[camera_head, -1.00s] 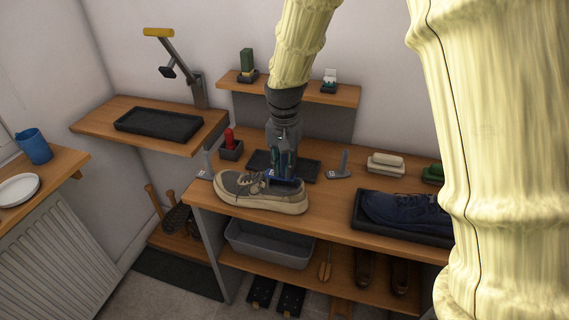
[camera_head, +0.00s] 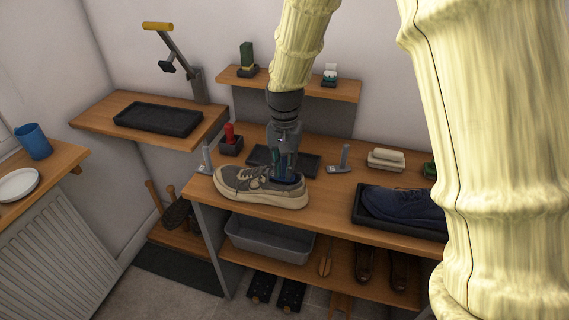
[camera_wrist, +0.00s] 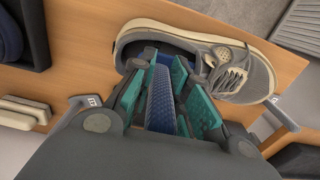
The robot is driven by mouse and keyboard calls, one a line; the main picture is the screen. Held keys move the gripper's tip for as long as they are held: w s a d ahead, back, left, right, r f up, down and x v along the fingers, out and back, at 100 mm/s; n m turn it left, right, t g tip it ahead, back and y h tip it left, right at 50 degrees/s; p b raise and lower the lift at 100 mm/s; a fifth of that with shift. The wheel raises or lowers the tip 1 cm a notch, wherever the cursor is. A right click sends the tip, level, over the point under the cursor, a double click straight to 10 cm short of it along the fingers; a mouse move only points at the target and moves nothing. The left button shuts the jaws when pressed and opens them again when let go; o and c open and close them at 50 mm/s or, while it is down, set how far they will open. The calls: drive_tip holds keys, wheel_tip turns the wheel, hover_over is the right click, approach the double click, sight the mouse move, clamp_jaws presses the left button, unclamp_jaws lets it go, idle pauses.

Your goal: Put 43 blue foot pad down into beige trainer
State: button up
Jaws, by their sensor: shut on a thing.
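The beige trainer (camera_head: 250,186) stands on the bench top, toe to the left, with grey panels and a pale sole. In the wrist view the trainer (camera_wrist: 255,72) lies beyond my fingers, its opening facing them. My gripper (camera_head: 283,172) points down at the heel end of the trainer's opening. It is shut on the blue foot pad (camera_wrist: 161,100), which stands edge-up between the teal finger pads. In the head view only a little blue shows at the opening, so the pad's lower end is hidden there. I cannot read a size number on it.
A dark tray (camera_head: 306,165) lies behind the trainer. Grey upright stands (camera_head: 341,160) flank it. A navy shoe (camera_head: 405,206) sits in a black tray at the right. A red-handled tool stands in a dark holder (camera_head: 231,146). A grey bin (camera_head: 268,243) is below.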

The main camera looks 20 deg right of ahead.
drive_tip(key=shift+f, duration=0.4)
drive_tip(key=o, duration=0.9)
drive_tip(key=shift+r+p, duration=4)
drive_tip(key=shift+r, duration=0.5)
drive_tip(key=shift+f, duration=0.15)
